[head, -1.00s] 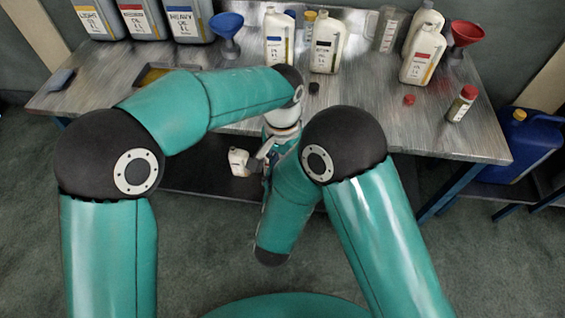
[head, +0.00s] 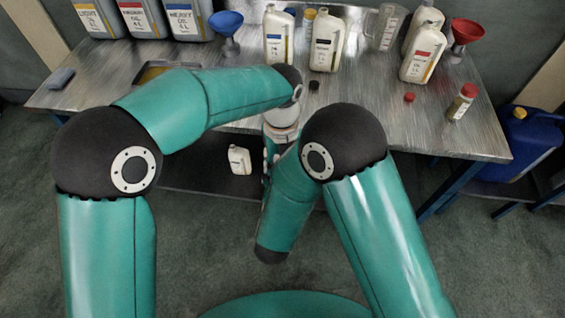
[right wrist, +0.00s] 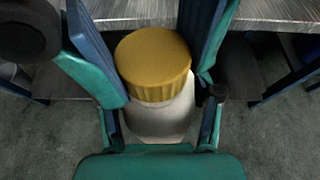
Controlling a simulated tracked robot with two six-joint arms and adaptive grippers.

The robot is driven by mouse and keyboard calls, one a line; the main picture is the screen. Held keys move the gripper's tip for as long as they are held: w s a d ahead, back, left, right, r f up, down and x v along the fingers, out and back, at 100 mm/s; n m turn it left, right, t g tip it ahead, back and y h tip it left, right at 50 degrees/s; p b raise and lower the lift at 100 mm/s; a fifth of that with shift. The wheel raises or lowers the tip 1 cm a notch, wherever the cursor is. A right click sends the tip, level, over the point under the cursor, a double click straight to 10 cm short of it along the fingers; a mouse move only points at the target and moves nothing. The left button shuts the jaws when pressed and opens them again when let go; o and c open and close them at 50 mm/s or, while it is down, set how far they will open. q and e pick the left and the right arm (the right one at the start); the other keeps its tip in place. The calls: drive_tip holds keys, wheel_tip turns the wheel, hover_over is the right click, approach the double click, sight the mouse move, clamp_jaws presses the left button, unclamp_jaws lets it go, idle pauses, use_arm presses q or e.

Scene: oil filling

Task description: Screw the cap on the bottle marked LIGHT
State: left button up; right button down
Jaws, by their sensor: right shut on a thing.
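In the right wrist view a ribbed yellow cap (right wrist: 153,62) sits at the top of a pale bottle (right wrist: 160,121). Whether it is fully seated, I cannot tell. My right gripper (right wrist: 158,66) is shut on the cap, with one blue and teal finger on each side. The bottle's label is hidden. A small white bottle (head: 239,160) shows below the table edge, beside my arms. I cannot read its label or tell what supports it.
The metal table (head: 370,115) carries a white bottle with a blue mark (head: 279,42), one with a dark label (head: 326,45), and one with a red label (head: 420,58). A black cap (head: 314,86) and a red cap (head: 409,97) lie in front. Canisters and funnels stand behind.

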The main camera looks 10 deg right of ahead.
use_arm(q)
drive_tip(key=m, duration=0.4)
drive_tip(key=shift+a, duration=0.15)
drive_tip(key=m, duration=0.3)
drive_tip(key=shift+w+m, duration=0.1)
drive_tip(key=shift+m, duration=0.3)
drive_tip(key=o, duration=0.7)
drive_tip(key=shift+c, duration=0.2)
drive_tip(key=shift+r, duration=2.25)
drive_tip(key=shift+c, duration=0.3)
